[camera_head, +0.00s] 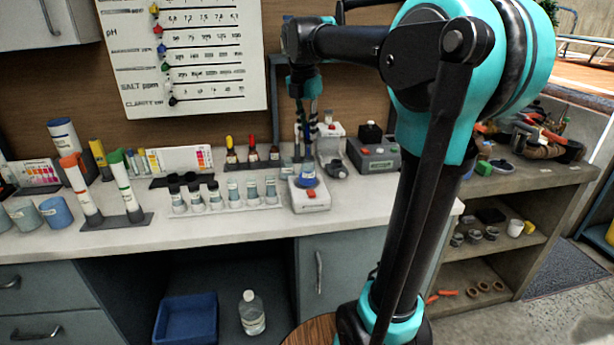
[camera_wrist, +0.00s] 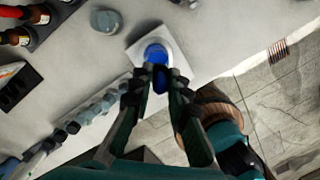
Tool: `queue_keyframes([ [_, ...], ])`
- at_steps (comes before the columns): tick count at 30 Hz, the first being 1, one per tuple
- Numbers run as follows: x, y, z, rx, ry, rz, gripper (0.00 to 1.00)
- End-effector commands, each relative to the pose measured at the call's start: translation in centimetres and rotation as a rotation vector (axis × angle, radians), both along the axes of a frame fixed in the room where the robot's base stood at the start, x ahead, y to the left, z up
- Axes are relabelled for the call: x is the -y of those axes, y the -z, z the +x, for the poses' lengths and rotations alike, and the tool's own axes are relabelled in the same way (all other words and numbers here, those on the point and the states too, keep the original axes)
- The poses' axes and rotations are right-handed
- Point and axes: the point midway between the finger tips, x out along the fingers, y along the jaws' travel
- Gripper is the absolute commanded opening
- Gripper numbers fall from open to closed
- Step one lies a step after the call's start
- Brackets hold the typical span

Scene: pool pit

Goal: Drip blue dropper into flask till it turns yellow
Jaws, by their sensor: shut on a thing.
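My gripper (camera_head: 307,138) points down over the white stirrer base (camera_head: 312,199) on the counter.
A row of sample vials (camera_head: 233,190) stands left of the stirrer base. Dropper bottles with yellow and red tops (camera_head: 252,148) stand behind it. A grey instrument (camera_head: 374,154) is at the back right. The counter's front strip (camera_head: 200,230) is clear.

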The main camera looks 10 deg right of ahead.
Motion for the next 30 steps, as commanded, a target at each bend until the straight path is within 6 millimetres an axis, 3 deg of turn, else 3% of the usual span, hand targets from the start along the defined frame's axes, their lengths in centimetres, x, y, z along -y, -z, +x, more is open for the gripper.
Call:
queue_keyframes([
  [22, 0.00, 0.00, 0.00, 0.000, 0.000, 0.000, 0.10],
  [23, 0.00, 0.00, 0.00, 0.000, 0.000, 0.000, 0.15],
  [27, 0.00, 0.00, 0.00, 0.000, 0.000, 0.000, 0.00],
  [30, 0.00, 0.00, 0.00, 0.000, 0.000, 0.000, 0.00],
])
